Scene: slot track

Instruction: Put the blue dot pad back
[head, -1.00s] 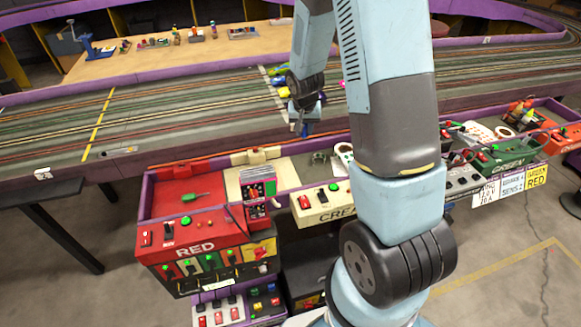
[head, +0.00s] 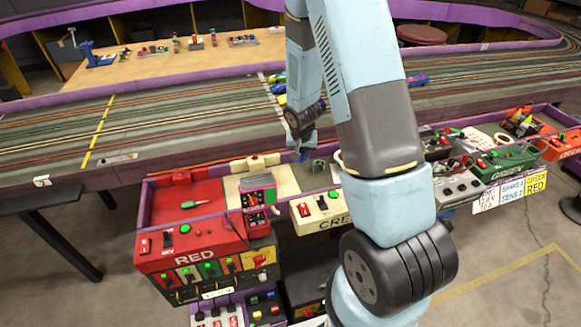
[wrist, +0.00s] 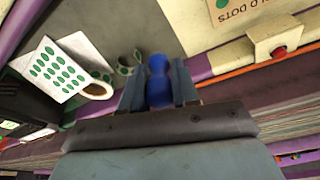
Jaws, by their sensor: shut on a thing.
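My gripper (wrist: 157,78) is shut on a blue, rounded piece, which I take for the blue dot pad (wrist: 158,90). It sits upright in the picture between the two fingers. In the head view my gripper (head: 301,150) hangs over the bench behind the cream panel, with a bit of the blue pad (head: 301,157) showing below it. A pale card (wrist: 235,10) reading "D DOTS" lies at the top of the wrist view. The underside of the pad and its distance from the surface are hidden.
A white sheet with green dots (wrist: 55,70), a tape roll (wrist: 98,88) and small green-rimmed rings (wrist: 128,64) lie left of the gripper in the wrist view. A cream block with a red button (wrist: 275,40) stands right. The red panel (head: 195,262) is left in the head view.

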